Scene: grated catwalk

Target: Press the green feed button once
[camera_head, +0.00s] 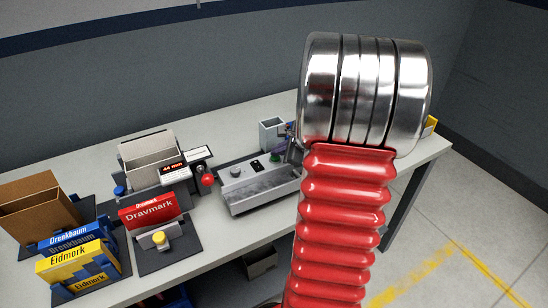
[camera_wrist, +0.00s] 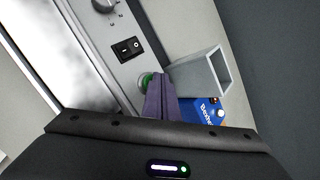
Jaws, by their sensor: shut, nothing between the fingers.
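The green feed button (camera_wrist: 146,81) sits on the grey machine's panel (camera_wrist: 124,70) in the wrist view, below a black rocker switch (camera_wrist: 127,47). My gripper (camera_wrist: 160,80) is shut and empty, its purple fingertips right at the button and covering part of it. I cannot tell whether they touch it or whether it is pushed in. In the head view the green button (camera_head: 275,157) shows small on the long grey machine (camera_head: 262,185), just left of my gripper (camera_head: 287,135), which my red arm partly hides.
A grey open holder (camera_wrist: 203,73) stands close beside the button, with a blue box (camera_wrist: 204,110) near it. On the left of the table (camera_head: 225,245) are a red Drawmark box (camera_head: 150,209), a yellow box (camera_head: 75,265), a brown carton (camera_head: 40,207) and a device with a red knob (camera_head: 207,180).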

